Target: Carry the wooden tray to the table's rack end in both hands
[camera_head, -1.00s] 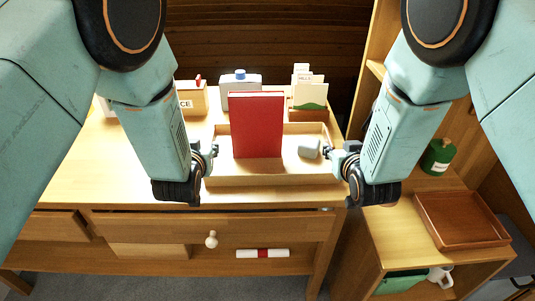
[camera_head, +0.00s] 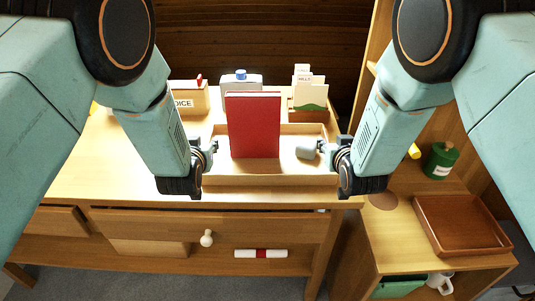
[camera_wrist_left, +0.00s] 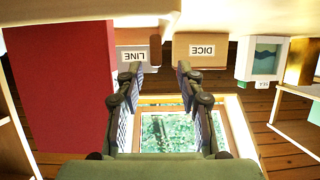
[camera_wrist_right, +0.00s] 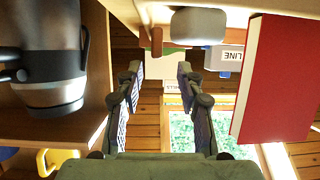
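The wooden tray (camera_head: 270,181) sits on the table (camera_head: 90,175) near its front edge. A red book (camera_head: 253,125) stands upright in it, with a small grey object (camera_head: 307,148) to its right. My left gripper (camera_head: 211,150) is at the tray's left end, and my right gripper (camera_head: 329,150) is at its right end. In the left wrist view (camera_wrist_left: 158,75) and the right wrist view (camera_wrist_right: 158,72), the fingers are apart. A small brown piece shows between the fingertips in each wrist view; I cannot tell whether they touch it.
Behind the tray stand a labelled wooden box (camera_head: 189,98), a white container with a blue cap (camera_head: 240,82) and a card holder (camera_head: 310,97). To the right, a lower cabinet carries a reddish-brown tray (camera_head: 460,225); a green canister (camera_head: 440,160) stands behind it. The table's left part is mostly clear.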

